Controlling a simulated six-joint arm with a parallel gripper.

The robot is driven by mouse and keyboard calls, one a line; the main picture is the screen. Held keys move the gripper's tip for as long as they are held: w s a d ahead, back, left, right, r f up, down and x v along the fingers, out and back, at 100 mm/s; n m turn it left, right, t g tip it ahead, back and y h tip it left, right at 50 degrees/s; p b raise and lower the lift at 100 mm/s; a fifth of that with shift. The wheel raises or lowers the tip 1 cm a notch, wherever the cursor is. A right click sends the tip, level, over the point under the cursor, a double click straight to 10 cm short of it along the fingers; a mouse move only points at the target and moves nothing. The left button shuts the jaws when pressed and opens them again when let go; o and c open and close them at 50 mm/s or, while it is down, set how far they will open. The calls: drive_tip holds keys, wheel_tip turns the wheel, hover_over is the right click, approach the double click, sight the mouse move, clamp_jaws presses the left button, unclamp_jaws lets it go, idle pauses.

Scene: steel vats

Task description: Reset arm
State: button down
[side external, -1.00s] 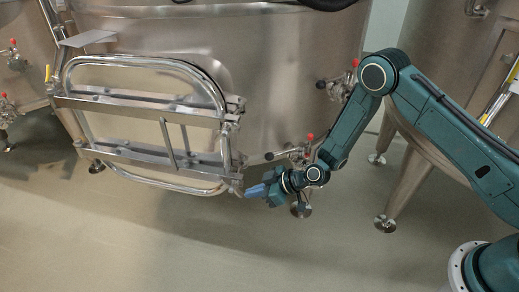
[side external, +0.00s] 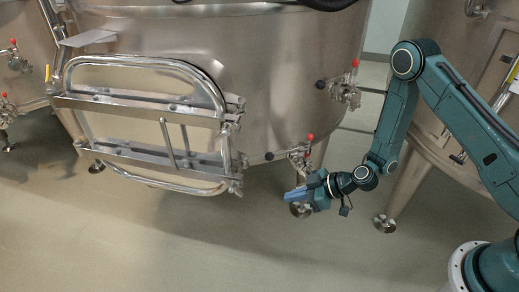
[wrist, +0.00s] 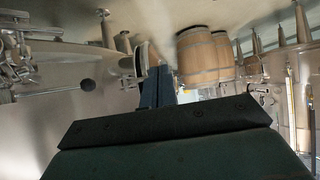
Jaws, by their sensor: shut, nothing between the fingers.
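My teal arm reaches in from the right in the side external view. My gripper (side external: 290,196) has blue fingers that point left and are closed together with nothing held. It is low, in front of the lower edge of the large steel vat (side external: 285,75). The vat's rectangular hatch (side external: 150,120), with a tubular frame and crossbars, is to the left, with a clear gap between it and the fingers. In the wrist view my gripper's blue fingers (wrist: 157,86) show shut beyond the dark gripper body.
Red-handled valves (side external: 352,66) stick out of the vat, one (side external: 309,137) just above my gripper. Another vat (side external: 470,90) stands behind my arm. A vat foot (side external: 384,223) stands below my wrist. Wooden barrels (wrist: 203,55) show in the wrist view. The floor in front (side external: 230,255) is clear.

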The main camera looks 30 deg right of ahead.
drive_tip(key=shift+s+d, duration=0.1)
drive_tip(key=s+d+r+g+h, duration=0.1)
drive_tip(key=s+r, duration=0.2)
drive_tip(key=r, duration=0.8)
drive_tip(key=s+d+r+g+h, duration=0.2)
drive_tip(key=s+r, duration=0.1)
drive_tip(key=r, duration=0.9)
drive_tip(key=s+d+r+m+h, duration=0.1)
drive_tip(key=s+d+r+m, duration=0.2)
drive_tip(key=s, duration=0.4)
drive_tip(key=s+d+r+m+h, duration=0.2)
drive_tip(key=s+d+r+m, duration=0.1)
drive_tip(key=s+r, duration=0.2)
drive_tip(key=s+d+r+m+h, duration=0.2)
drive_tip(key=s+d+r+m, duration=0.1)
drive_tip(key=s, duration=0.5)
drive_tip(key=shift+s+d+r+t, duration=0.2)
drive_tip(key=shift+s+r+t, duration=0.15)
drive_tip(key=shift+r, duration=0.2)
drive_tip(key=c, duration=2.1)
unclamp_jaws()
